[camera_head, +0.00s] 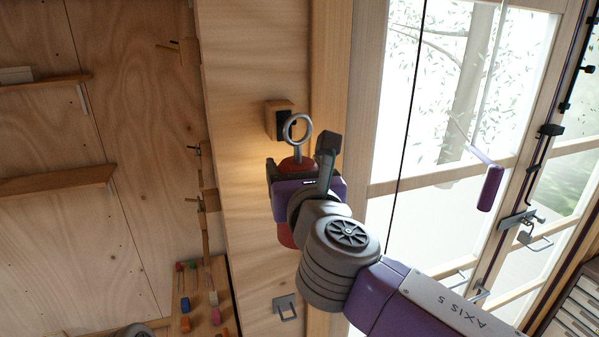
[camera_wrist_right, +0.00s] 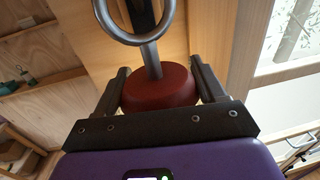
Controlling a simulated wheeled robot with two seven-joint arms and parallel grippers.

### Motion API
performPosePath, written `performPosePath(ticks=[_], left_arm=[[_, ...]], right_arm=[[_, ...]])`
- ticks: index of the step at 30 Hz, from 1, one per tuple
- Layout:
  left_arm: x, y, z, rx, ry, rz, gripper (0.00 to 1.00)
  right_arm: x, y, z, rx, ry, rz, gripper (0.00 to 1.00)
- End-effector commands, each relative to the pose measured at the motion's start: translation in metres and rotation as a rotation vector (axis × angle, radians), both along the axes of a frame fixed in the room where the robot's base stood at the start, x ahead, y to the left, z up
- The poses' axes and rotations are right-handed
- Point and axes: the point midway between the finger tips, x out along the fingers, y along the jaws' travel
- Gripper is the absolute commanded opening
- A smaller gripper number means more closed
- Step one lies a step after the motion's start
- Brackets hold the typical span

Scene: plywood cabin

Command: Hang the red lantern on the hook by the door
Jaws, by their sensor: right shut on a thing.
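The red lantern (camera_head: 297,163) has a red round cap and a metal ring (camera_head: 297,146) standing up from it. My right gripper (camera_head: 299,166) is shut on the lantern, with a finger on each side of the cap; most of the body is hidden. In the right wrist view the red cap (camera_wrist_right: 158,90) sits between the fingers (camera_wrist_right: 160,82), and the ring (camera_wrist_right: 170,18) rises above it. The hook's dark plate on a wooden block (camera_head: 272,118) is on the post by the door, just behind and left of the ring. I cannot tell whether the ring is around the hook.
A glazed door (camera_head: 385,188) with metal latches is at right. A purple handle (camera_head: 490,188) hangs before the glass. Wooden shelves (camera_head: 50,184) and a rack of small coloured tools (camera_head: 205,325) are at left. A metal bracket (camera_head: 286,307) is low on the post.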

Motion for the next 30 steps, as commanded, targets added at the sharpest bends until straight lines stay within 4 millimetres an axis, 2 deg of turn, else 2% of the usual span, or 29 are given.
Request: performPosePath(ticks=[21,30], left_arm=[[0.0,0.0,0.004,0.0,0.0,0.0,0.0],[0.0,0.0,-0.001,0.0,0.0,0.0,0.0]], right_arm=[[0.041,0.013,-0.002,0.001,-0.002,0.0,0.28],[0.052,0.017,-0.011,0.0,-0.002,0.0,0.28]])
